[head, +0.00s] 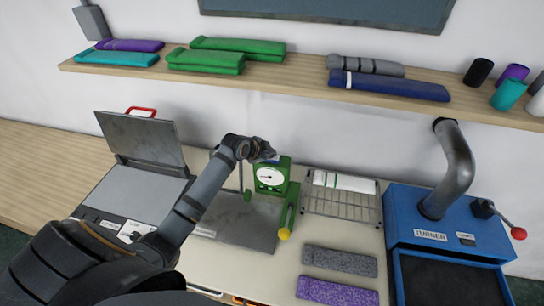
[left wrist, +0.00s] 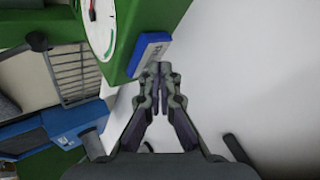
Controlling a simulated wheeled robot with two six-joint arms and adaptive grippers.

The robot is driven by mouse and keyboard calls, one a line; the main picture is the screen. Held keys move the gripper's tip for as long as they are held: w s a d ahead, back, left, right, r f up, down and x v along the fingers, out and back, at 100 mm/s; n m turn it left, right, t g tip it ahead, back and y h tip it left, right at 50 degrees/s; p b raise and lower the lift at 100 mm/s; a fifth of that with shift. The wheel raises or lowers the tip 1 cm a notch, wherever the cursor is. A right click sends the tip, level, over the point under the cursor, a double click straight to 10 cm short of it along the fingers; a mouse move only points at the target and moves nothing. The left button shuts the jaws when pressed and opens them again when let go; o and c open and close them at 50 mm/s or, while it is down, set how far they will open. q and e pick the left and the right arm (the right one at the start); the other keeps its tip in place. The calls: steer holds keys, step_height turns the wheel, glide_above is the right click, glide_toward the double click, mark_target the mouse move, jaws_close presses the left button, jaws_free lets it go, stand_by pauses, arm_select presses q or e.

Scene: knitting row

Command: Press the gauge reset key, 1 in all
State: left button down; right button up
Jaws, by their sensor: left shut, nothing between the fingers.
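The green gauge (head: 271,175) with a round white dial stands on the worktop in the middle of the head view, behind a grey plate. A blue key (left wrist: 149,52) with pale lettering is on the gauge's green body in the left wrist view. In the head view only a sliver of blue shows by the gripper. My left gripper (head: 267,153) is over the top of the gauge, fingers shut and empty. In the left wrist view its fingertips (left wrist: 160,70) are right beside the blue key; I cannot tell whether they touch it. My right gripper is not in view.
A wire rack (head: 345,208) with a white and green piece stands right of the gauge. A yellow-tipped green lever (head: 285,232) is in front. The blue turner (head: 450,235) is at the right, an open press (head: 140,170) at the left. A loaded shelf (head: 300,82) runs behind.

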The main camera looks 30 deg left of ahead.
mark_target(270, 159)
arm_select(q)
steer(key=shift+r+p, duration=0.3)
steer(key=shift+r, duration=0.25)
steer(key=shift+r+p, duration=0.5)
steer(key=shift+r, duration=2)
